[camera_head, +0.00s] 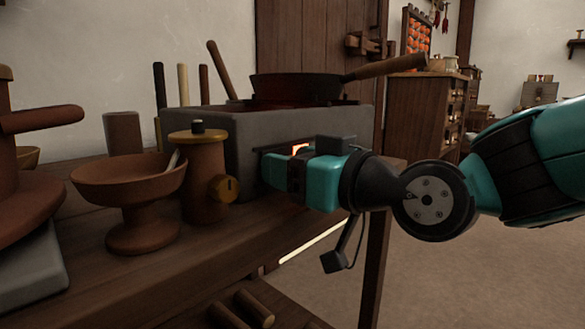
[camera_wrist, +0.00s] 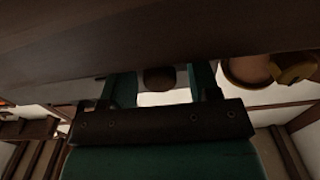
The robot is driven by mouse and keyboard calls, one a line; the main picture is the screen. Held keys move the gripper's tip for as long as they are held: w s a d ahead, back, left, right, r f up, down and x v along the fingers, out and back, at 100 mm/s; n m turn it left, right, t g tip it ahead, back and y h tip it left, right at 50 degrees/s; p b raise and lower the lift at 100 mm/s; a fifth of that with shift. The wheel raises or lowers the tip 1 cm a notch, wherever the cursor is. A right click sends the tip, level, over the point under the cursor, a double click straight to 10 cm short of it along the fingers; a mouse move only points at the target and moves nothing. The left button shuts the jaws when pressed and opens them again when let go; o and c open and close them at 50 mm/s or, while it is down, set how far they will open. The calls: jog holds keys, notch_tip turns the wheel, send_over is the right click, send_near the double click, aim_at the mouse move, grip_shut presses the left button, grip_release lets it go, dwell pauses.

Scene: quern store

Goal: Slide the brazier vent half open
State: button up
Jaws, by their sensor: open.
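The brazier (camera_head: 215,128) is a grey block on the wooden bench, with a pan on top. A dark slot with an orange glow (camera_head: 300,149) shows in its front face, partly hidden behind my gripper. My gripper (camera_head: 272,172) is at that front face, its fingertips close to the slot. In the wrist view my gripper (camera_wrist: 161,76) has its two teal fingers apart. A dark rounded knob (camera_wrist: 159,79) shows between them, apparently the vent's handle. I cannot tell whether the fingers touch it. The vent plate itself is mostly hidden by the gripper.
A pan (camera_head: 295,87) with a long wooden handle sits on the brazier. A lidded brown jar (camera_head: 197,180) and a footed bowl (camera_head: 130,182) stand just left of my gripper. The bench's front edge runs below it. Open floor (camera_head: 460,280) lies to the right.

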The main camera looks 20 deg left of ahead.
jog(key=shift+c, duration=0.5)
grip_shut()
jog(key=shift+w+d, duration=0.25)
jog(key=shift+w, duration=0.35)
jog(key=shift+w+d, duration=0.25)
jog(key=shift+w, duration=0.35)
jog(key=shift+o, duration=0.5)
grip_release()
jog(key=p+v, duration=0.1)
jog(key=v, duration=1.6)
jog(key=shift+d, duration=0.2)
